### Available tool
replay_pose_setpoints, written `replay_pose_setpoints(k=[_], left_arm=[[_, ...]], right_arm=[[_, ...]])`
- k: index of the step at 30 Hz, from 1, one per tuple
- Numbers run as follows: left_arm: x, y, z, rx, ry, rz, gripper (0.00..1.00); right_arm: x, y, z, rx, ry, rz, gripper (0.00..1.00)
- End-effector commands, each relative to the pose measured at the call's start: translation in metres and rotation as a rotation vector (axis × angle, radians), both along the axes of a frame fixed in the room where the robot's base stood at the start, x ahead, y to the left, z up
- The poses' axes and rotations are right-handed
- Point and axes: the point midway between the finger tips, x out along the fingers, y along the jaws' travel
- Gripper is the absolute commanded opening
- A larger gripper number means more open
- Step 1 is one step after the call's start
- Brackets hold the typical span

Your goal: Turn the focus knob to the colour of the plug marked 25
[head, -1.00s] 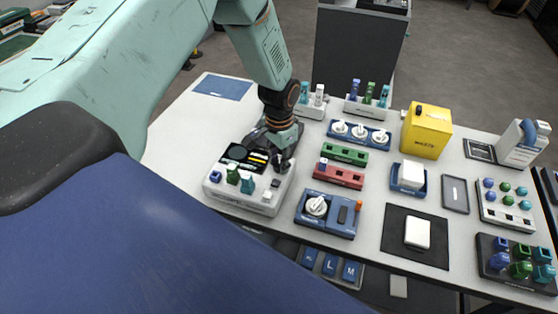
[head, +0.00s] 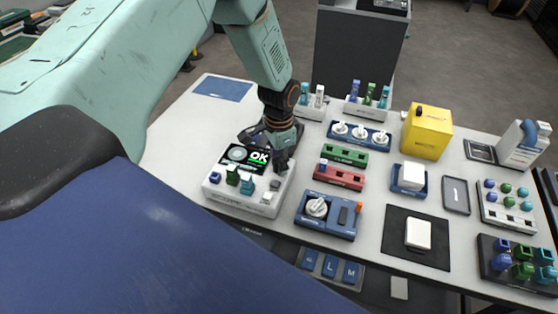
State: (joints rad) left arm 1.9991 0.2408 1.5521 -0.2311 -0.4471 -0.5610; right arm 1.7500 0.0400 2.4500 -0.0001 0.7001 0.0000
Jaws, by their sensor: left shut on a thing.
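The white splicer (head: 238,205) stands at the near left of the table. Its screen (head: 246,157) shows a green-on-black "OK". Blue (head: 215,177), green (head: 233,176) and teal (head: 247,185) pieces sit on its front part. My left gripper (head: 281,166) points down at the splicer's right rear corner, just right of the screen. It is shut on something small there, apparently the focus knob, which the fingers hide. The knob's colour setting cannot be seen. No plug mark reading 25 is legible. My right gripper is not in view.
A blue unit with a white dial (head: 317,207) stands close right of the splicer. Green (head: 345,155) and red (head: 339,177) blocks lie behind it. A yellow waste box (head: 427,131) stands farther back. Coloured plugs fill a dark rack (head: 495,280) at the right.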

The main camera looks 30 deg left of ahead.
Motion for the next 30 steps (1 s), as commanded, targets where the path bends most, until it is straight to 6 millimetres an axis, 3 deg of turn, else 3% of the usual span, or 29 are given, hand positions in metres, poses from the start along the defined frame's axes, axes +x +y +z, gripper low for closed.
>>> replay_pose_setpoints(k=[9, 19, 23, 30], left_arm=[[0.001, 0.0, 0.001, 0.0, -0.002, 0.001, 0.53], [0.001, 0.0, 0.003, 0.0, -0.002, 0.001, 0.53], [0.002, 0.0, 0.019, 0.0, -0.004, 0.0, 0.53], [0.002, 0.0, 0.069, -0.001, -0.005, 0.001, 0.53]], right_arm=[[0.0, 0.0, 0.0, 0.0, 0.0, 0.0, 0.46], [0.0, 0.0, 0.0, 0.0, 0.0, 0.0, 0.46], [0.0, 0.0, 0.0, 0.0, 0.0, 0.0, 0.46], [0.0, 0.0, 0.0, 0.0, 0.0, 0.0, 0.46]])
